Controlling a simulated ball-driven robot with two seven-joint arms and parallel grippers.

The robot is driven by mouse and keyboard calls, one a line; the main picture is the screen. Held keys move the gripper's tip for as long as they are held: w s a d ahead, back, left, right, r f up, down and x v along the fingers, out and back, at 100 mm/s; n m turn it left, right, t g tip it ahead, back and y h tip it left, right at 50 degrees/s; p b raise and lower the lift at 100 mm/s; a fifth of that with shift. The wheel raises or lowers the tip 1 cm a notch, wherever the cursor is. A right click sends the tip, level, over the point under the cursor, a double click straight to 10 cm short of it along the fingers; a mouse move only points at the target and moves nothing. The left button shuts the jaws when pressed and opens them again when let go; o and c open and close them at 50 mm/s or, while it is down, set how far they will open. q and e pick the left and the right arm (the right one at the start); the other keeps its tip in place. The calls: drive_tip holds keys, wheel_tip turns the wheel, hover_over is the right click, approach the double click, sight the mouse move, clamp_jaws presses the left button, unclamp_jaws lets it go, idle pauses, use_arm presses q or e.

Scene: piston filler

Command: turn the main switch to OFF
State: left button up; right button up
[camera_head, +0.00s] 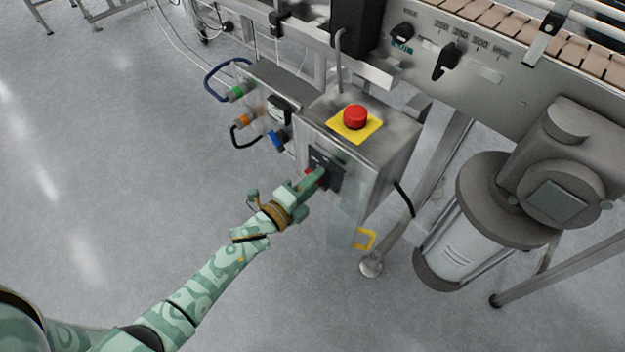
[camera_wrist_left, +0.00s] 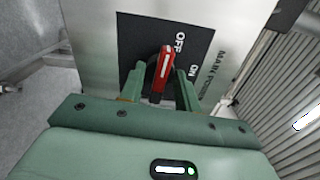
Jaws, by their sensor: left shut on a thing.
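My left gripper (camera_wrist_left: 161,88) is shut on the handle, one green finger on each side. In the head view my left gripper (camera_head: 318,178) reaches the black switch plate (camera_head: 331,160) on the front of the steel control box (camera_head: 378,160) and hides most of the handle. My right gripper is not in view.
A red emergency button (camera_head: 355,116) on a yellow plate tops the box. Connectors with cables, one green (camera_head: 237,92), sit to its left. A conveyor with black knobs (camera_head: 447,62) and a grey motor (camera_head: 490,210) stand right. The floor at left is clear.

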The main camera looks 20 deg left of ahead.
use_arm(q)
drive_tip(key=shift+n, duration=0.5)
drive_tip(key=o, duration=1)
drive_tip(key=shift+f, duration=0.1)
drive_tip(key=shift+c, duration=0.2)
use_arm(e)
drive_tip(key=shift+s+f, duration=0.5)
use_arm(q)
drive_tip(key=p+v, duration=0.4)
drive_tip(key=v, duration=1.2)
drive_tip(key=shift+s+p, duration=0.25)
drive_tip(key=shift+p, duration=0.05)
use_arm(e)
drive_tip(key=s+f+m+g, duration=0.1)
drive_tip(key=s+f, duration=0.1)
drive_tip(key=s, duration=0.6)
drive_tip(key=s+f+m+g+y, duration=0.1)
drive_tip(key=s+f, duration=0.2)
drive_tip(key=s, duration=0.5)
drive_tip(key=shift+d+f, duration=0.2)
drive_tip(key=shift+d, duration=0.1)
use_arm(q)
drive_tip(key=shift+a, duration=0.1)
